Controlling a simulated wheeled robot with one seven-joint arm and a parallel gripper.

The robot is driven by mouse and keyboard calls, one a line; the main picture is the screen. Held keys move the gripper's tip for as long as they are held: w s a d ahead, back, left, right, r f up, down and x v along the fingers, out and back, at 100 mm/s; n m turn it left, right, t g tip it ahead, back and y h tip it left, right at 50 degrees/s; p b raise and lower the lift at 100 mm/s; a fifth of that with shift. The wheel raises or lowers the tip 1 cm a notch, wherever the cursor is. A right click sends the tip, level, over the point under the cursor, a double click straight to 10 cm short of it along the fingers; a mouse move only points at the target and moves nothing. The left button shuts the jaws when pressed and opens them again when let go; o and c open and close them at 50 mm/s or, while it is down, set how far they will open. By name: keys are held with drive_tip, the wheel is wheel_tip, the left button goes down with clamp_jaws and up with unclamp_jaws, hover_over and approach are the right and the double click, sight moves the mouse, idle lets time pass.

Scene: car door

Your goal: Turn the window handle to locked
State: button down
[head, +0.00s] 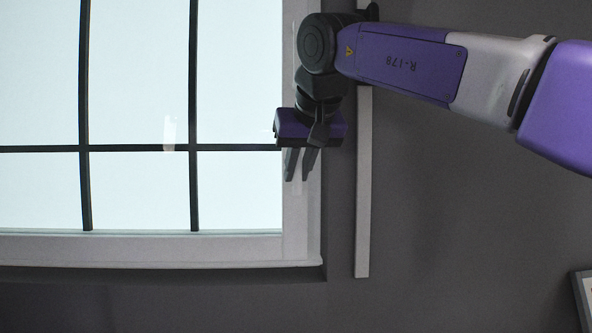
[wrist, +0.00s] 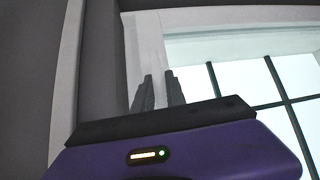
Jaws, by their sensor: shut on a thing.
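The window (head: 140,100) has a white frame and dark bars over bright panes, and fills the left of the head view. It also shows at the right in the wrist view (wrist: 240,75). My gripper (head: 297,178) points down at the right upright of the frame. In the wrist view its two dark fingers (wrist: 159,82) stand a small gap apart in front of the white upright. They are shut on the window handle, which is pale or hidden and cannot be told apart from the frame. Its angle cannot be seen.
A white vertical trim strip (head: 363,190) runs on the grey wall right of the window and under my arm. The white sill (head: 150,250) lies below the panes. A framed thing (head: 582,295) is cut off at the lower right. The wall between is bare.

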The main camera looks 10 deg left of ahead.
drive_tip(key=shift+d, duration=0.1)
drive_tip(key=c, duration=1.4)
unclamp_jaws()
drive_tip(key=shift+o, duration=0.2)
